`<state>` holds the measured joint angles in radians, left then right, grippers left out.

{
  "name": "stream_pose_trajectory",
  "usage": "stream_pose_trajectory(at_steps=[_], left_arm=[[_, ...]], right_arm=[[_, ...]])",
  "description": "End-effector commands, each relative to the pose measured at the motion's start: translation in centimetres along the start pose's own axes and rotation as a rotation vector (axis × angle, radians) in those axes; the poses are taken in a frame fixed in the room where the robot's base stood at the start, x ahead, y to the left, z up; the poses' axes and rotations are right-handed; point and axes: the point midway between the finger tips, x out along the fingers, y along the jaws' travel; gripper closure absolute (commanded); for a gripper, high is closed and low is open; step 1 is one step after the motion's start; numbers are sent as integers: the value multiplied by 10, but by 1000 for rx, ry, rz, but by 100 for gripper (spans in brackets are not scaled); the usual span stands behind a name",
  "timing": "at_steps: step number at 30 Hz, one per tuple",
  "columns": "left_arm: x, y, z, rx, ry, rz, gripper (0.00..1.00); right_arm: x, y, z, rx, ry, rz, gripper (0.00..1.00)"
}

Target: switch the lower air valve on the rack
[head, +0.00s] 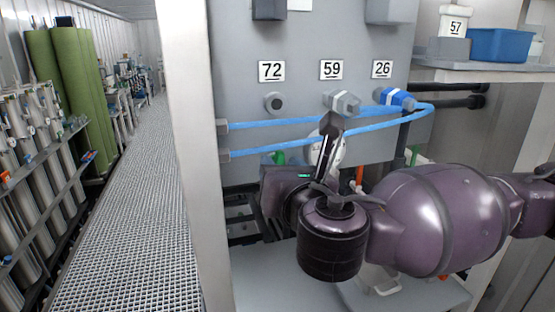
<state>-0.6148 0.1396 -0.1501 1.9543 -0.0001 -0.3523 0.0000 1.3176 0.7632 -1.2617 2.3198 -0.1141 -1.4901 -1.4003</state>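A grey panel (240,80) on the rack carries the labels 72, 59 and 26. Below them sit a dark round knob (273,102), a grey fitting (341,102) and a blue fitting (395,98). Two blue air hoses (270,123) run across the panel, one above the other. I cannot tell which part is the lower air valve; it may be hidden behind my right arm. My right gripper (328,135) points up in front of the panel, just below the grey fitting. Contact and finger opening cannot be made out. My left gripper is not in view.
A white round part (335,150) shows partly behind my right gripper. A shelf (490,70) at the right holds a blue bin (498,45) and a white container labelled 57. A pale post (188,150) stands left of the panel. A grated walkway (135,220) beyond it is clear.

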Motion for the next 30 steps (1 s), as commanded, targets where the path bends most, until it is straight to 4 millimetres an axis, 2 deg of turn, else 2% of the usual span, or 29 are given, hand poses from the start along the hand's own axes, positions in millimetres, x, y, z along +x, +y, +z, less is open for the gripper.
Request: stream_pose_trajectory(at_steps=[11, 14, 19, 30], left_arm=[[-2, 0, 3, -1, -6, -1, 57], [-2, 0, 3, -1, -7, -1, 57], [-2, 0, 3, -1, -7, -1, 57], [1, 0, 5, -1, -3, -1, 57]], right_arm=[[-2, 1, 0, 0, 0, -1, 61], [-2, 1, 0, 0, 0, -1, 73], [-2, 1, 0, 0, 0, -1, 99], [-2, 0, -2, 37, 1, -2, 100]])
